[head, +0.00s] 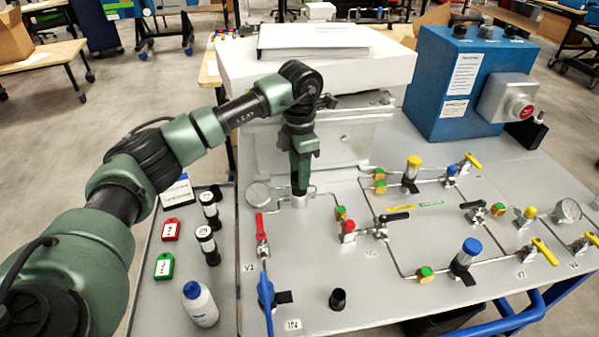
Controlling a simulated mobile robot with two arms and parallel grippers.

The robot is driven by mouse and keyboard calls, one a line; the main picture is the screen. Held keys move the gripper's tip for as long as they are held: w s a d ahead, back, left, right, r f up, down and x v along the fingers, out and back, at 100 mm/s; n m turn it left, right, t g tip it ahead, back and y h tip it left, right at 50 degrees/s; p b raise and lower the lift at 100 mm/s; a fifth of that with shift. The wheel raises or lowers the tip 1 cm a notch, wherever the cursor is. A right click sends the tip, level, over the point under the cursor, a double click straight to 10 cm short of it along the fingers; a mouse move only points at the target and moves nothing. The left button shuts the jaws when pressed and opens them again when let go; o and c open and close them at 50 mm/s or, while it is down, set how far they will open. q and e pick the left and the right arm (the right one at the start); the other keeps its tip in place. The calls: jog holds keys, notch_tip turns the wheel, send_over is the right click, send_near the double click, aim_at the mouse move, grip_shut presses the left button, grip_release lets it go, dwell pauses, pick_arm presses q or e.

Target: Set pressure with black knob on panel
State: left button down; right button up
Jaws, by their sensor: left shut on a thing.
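My left arm reaches in from the left, and its gripper (300,160) points straight down over the panel (340,265). It is shut on a dark upright part, seemingly the black knob (299,184), above a silver fitting (299,201). The jaws hide much of the knob, and its turn cannot be read. A round pressure gauge (257,195) sits just left of the fitting; its needle is too small to read. My right gripper is not in view.
A red-handled valve (261,226) and a blue lever (266,292) stand in front of the fitting. A loose-looking black piece (338,298) stands near the front. A white bottle (199,304) is at the left. A blue box (468,85) stands at the back right.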

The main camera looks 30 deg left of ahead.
pick_arm(q)
jog(key=c, duration=0.9)
grip_release()
notch_tip(320, 180, up, 8)
jog(key=shift+f+b, duration=0.1)
jog(key=shift+b, duration=0.3)
